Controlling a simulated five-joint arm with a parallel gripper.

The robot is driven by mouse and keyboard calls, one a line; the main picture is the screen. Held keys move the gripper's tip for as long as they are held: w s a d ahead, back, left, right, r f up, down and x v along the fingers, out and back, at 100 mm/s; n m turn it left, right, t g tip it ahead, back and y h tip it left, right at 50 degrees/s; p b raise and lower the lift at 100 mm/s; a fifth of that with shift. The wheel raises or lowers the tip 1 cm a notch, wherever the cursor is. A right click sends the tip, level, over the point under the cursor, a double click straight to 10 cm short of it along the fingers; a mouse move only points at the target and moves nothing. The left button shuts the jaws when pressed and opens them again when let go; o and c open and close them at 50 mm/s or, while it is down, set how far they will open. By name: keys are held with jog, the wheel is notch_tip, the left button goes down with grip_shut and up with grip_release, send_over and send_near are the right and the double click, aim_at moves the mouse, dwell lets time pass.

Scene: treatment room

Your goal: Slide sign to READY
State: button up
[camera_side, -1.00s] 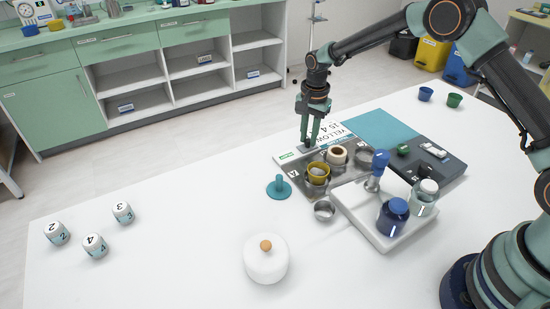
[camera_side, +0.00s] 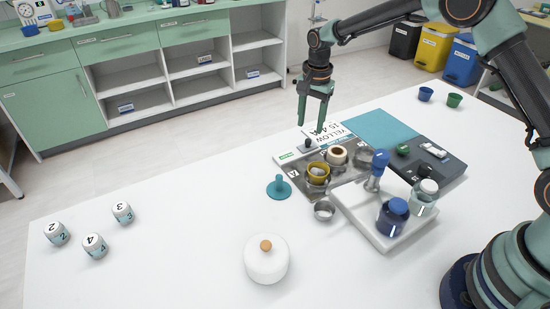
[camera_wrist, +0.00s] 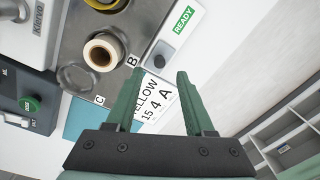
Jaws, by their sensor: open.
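The sliding sign is a pale strip (camera_wrist: 151,70) at the edge of the metal tray, with a green READY label (camera_wrist: 184,20) exposed at one end. Its dark knob (camera_wrist: 163,52) stands on a grey slider beside the label. In the side view the green label (camera_side: 287,156) is small and the knob (camera_side: 308,143) shows to its right. My gripper (camera_side: 311,126) is open and empty, above the knob and apart from it. In the wrist view my gripper's fingers (camera_wrist: 160,74) are spread, with the knob beyond their tips.
The metal tray (camera_side: 350,178) holds a yellow cup (camera_side: 318,172) and a tape roll (camera_side: 337,155). A teal peg (camera_side: 279,187) and a small metal cup (camera_side: 324,210) stand nearby. A white-lidded pot (camera_side: 266,262) is at the front. The left table is clear except for numbered blocks (camera_side: 95,245).

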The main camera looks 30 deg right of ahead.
aim_at(310, 142)
notch_tip(310, 142, up, 7)
jog(key=shift+s, duration=0.2)
jog(key=shift+r, duration=0.1)
jog(key=s+d+r+n+t, duration=0.2)
jog(key=s+r+n, duration=0.4)
jog(key=s+r, duration=0.5)
jog(key=s+d+n+t, duration=0.1)
jog(key=s+n+t, duration=0.2)
jog(key=s, duration=1)
jog(key=shift+d+f+n, duration=0.2)
jog(key=shift+f+n, duration=0.25)
jog(key=shift+n, duration=1.35)
